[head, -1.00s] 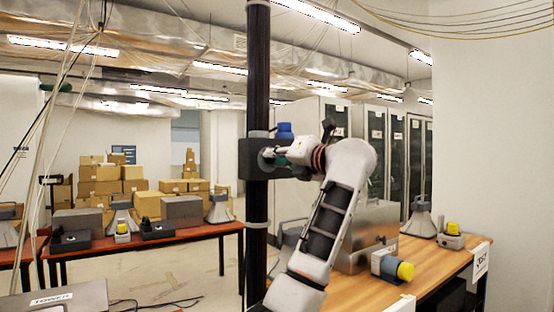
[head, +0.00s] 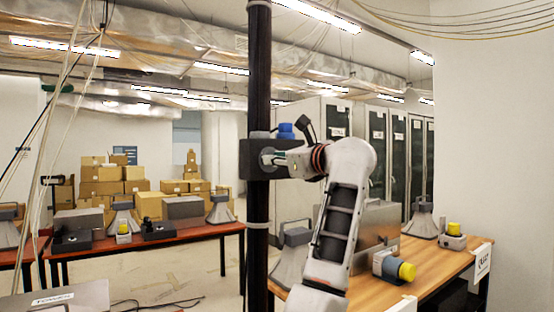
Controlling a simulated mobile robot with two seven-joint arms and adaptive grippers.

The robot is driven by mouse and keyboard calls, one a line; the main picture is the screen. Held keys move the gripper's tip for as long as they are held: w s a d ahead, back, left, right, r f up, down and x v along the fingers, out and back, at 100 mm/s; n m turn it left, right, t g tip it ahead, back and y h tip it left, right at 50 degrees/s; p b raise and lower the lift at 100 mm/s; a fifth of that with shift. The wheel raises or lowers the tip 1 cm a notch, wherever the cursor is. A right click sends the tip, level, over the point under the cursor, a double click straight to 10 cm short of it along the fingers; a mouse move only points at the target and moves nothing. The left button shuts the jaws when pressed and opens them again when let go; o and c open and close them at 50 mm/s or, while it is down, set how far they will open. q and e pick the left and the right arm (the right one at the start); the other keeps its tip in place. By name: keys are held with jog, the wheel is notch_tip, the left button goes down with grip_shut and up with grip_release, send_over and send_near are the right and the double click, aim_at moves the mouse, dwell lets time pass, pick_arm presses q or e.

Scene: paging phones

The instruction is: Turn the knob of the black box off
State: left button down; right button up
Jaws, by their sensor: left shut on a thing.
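The black box (head: 250,165) is mounted on a black vertical pole at the middle of the head view. Its grey round knob (head: 267,157) is on the side facing me and is partly covered by my fingers. My left gripper (head: 273,159) comes to it from the right and is shut on the knob. The knob's exact angle is too small to read. My right gripper is not in view.
A wooden table (head: 424,258) on the right holds a metal box (head: 376,240), yellow-capped devices and horn speakers. A reddish table (head: 195,232) stands at the back left with more devices. Cardboard boxes (head: 150,205) are stacked behind it. The pole stands close to my arm.

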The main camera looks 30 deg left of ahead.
pick_arm(q)
jog(key=n, duration=0.5)
jog(key=shift+s+f+n, duration=0.1)
jog(key=shift+n, duration=0.2)
dwell(0.4)
jog(key=c, duration=1.9)
grip_release()
notch_tip(320, 180, up, 10)
jog(key=shift+r, duration=0.1)
